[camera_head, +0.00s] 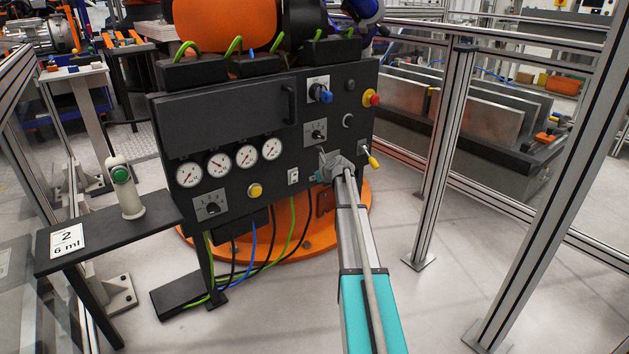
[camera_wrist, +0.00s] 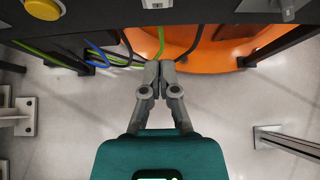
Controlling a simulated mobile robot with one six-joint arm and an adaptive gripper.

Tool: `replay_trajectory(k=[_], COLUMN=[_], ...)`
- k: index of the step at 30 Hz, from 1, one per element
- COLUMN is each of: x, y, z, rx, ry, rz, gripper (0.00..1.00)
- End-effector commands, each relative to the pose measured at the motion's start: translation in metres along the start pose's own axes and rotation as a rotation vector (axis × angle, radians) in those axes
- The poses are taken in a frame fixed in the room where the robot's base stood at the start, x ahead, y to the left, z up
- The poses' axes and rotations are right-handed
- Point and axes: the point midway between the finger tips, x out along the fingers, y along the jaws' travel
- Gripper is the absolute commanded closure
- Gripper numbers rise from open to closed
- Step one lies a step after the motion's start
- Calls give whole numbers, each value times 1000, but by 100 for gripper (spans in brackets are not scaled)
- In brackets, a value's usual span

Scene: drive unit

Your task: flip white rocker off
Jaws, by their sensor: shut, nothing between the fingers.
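The white rocker (camera_head: 293,176) is a small switch low on the dark control panel (camera_head: 230,112), right of a yellow button. Its lower edge also shows at the top of the wrist view (camera_wrist: 157,4). It is too small to tell which side is pressed in. My gripper (camera_head: 326,166) is in front of the panel, to the right of the rocker and apart from it. In the wrist view my gripper (camera_wrist: 160,68) is shut and empty, its fingertips pointing up the picture, below the rocker.
The yellow button (camera_head: 255,191) and several gauges (camera_head: 220,163) lie left of the rocker. A rotary switch (camera_head: 315,131), a yellow-tipped lever (camera_head: 373,161) and a red emergency stop (camera_head: 371,97) are above and right. Cables (camera_wrist: 100,55) hang below the panel. A fence post (camera_head: 443,150) stands right.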

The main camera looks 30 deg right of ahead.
Motion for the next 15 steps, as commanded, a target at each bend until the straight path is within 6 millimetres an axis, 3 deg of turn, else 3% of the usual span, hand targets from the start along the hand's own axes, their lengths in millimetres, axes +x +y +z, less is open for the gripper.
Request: replay_trajectory(k=[15], x=[70], y=[-1], z=[-2], rx=[-1], ry=[0], rz=[0], gripper=[100])
